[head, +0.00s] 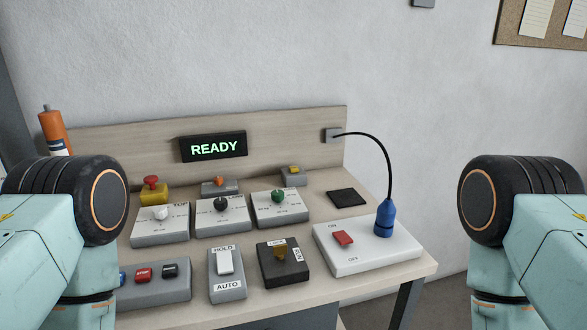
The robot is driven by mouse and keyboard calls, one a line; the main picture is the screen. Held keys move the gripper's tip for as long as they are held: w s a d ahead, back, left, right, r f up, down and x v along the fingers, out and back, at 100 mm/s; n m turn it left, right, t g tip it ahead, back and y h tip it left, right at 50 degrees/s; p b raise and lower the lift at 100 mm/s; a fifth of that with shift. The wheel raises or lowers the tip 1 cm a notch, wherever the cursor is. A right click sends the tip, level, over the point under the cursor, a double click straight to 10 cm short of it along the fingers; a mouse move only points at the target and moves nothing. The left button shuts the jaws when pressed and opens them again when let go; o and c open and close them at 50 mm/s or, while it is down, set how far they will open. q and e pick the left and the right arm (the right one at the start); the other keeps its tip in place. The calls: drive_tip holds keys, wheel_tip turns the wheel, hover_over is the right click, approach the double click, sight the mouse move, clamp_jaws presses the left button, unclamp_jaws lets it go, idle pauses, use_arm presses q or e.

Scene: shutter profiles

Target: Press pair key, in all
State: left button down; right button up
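No key that reads as a pair key can be made out. At the front left of the bench, a grey button box (178,294) carries a red button marked STOP (143,274) and a black button (170,271). A blue button (122,279) at its left end is mostly hidden by my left arm. A display (213,147) on the back panel reads READY in green. My arms show at the left and right edges, with dark round joints. Neither gripper shows, so their fingers cannot be judged.
The bench (395,268) holds a HOLD/AUTO switch (226,275), a black box with a brass-coloured lever (283,264), three knob boxes, a yellow box with a red mushroom button (152,189), and a white ON/OFF board (367,249) with a blue cable plug (385,218). A black pad (347,198) lies behind.

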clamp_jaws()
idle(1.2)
